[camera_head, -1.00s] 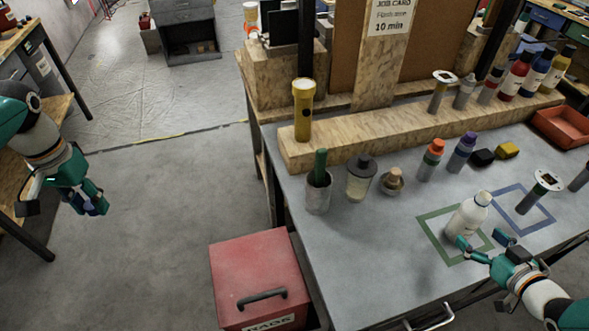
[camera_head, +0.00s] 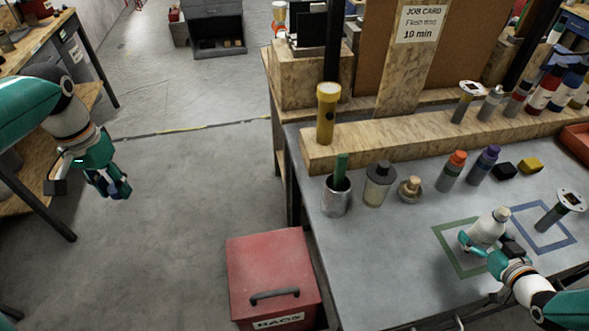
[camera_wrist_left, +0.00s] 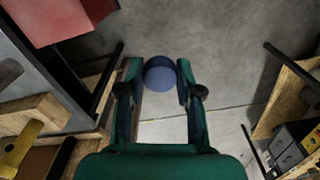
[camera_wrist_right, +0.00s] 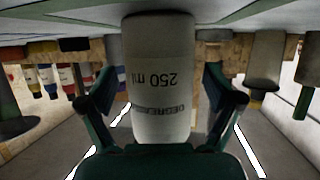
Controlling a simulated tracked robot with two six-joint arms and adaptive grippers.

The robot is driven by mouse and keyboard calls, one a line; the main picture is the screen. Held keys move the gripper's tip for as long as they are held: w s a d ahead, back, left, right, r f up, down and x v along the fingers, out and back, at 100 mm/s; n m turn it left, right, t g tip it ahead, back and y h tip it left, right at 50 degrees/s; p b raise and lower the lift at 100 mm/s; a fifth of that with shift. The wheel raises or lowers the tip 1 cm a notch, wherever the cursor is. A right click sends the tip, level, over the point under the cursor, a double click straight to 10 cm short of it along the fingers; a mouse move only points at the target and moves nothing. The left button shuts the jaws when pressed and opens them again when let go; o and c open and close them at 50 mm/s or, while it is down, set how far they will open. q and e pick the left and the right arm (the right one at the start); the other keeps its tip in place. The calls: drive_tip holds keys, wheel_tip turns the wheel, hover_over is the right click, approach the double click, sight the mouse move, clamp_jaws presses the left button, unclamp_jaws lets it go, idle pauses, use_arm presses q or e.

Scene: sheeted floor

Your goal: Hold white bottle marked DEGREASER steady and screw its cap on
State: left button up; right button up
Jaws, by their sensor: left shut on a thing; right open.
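The white bottle (camera_head: 486,232) stands upright on the grey bench in the green outlined square (camera_head: 446,254). In the right wrist view the bottle (camera_wrist_right: 160,75) appears upside down, with "250 ml" and DEGREASER lettering. My right gripper (camera_head: 484,246) is open with its fingers either side of the bottle; the right wrist view shows gaps beside it. My left gripper (camera_head: 118,190) is shut on a round blue cap (camera_wrist_left: 160,75), held out over the floor left of the bench, far from the bottle. The bottle's neck end (camera_head: 501,213) is pale and small.
Right of the bottle are a blue outlined square (camera_head: 560,244) and a standing tool with a white disc top (camera_head: 570,198). Behind are orange-topped (camera_head: 452,170) and purple-topped (camera_head: 484,165) bottles. A metal cup (camera_head: 337,197) stands at left. A red box (camera_head: 272,265) sits on the floor.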

sight(507, 218)
idle(0.3)
drive_tip(key=c, duration=1.4)
drive_tip(key=shift+r, duration=0.1)
